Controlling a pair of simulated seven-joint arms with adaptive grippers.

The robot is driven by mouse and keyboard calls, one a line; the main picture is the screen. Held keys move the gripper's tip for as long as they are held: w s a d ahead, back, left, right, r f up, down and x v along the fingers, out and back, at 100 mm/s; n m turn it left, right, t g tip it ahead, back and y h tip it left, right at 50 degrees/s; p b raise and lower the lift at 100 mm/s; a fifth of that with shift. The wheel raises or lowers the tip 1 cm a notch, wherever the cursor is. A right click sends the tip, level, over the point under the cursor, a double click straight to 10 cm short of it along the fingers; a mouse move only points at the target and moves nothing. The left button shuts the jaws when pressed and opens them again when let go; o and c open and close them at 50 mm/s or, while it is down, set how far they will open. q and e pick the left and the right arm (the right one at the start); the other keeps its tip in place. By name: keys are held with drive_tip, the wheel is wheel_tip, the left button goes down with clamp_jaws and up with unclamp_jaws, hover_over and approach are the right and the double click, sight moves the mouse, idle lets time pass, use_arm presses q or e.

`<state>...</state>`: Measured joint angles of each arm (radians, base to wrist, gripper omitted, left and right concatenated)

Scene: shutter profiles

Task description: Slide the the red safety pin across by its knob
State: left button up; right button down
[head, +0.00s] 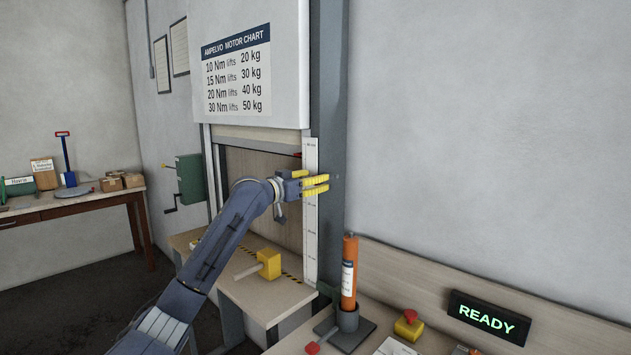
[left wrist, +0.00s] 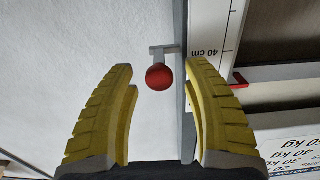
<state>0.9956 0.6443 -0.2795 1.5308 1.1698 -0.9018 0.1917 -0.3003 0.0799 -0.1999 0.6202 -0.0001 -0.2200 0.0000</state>
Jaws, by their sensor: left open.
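The red knob (left wrist: 159,77) of the safety pin shows as a round ball in the left wrist view, in front of a grey T-shaped metal piece (left wrist: 163,50) beside the grey upright. It lies between the two yellow fingers in that picture, with a gap on both sides. My left gripper (head: 328,184) is open and empty, at the grey post (head: 333,110) right of the height scale. In the head view I cannot make out the knob; the fingers are in front of that area. My right gripper is not in view.
The white height scale (head: 311,230) and a red pointer (left wrist: 240,79) are close beside the gripper. Below stand an orange cylinder (head: 349,272), a yellow block with a handle (head: 270,264), a red button (head: 410,315) and a READY display (head: 487,318). The wall at right is clear.

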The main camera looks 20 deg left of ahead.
use_arm(q)
drive_tip(key=shift+w+d, duration=0.1)
drive_tip(key=shift+w, duration=0.2)
clamp_jaws()
idle(0.4)
